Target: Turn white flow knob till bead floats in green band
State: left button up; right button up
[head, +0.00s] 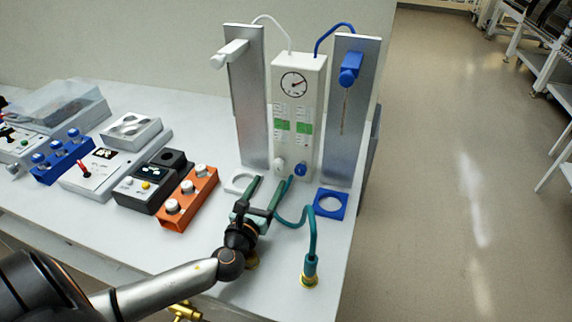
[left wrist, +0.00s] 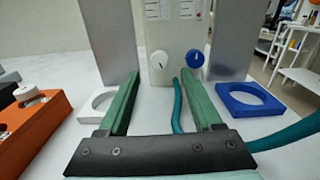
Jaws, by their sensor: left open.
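The white flow knob (head: 279,167) is low on the front of the white flowmeter box (head: 312,80), left of a blue knob (head: 300,170). In the left wrist view the white knob (left wrist: 159,60) shows a dark pointer mark, just beyond my fingertips and between them. My right gripper is not in view.
Metal panels (head: 248,100) flank the box. A white ring (head: 240,183) and a blue ring holder (head: 331,204) lie either side of my fingers. A teal hose (head: 311,235) runs close to the right finger. An orange block (head: 188,197) with white caps stands left.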

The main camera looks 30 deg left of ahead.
aim_at(277, 166)
pick_arm(q)
jog(key=shift+x, duration=3.55)
grip_shut()
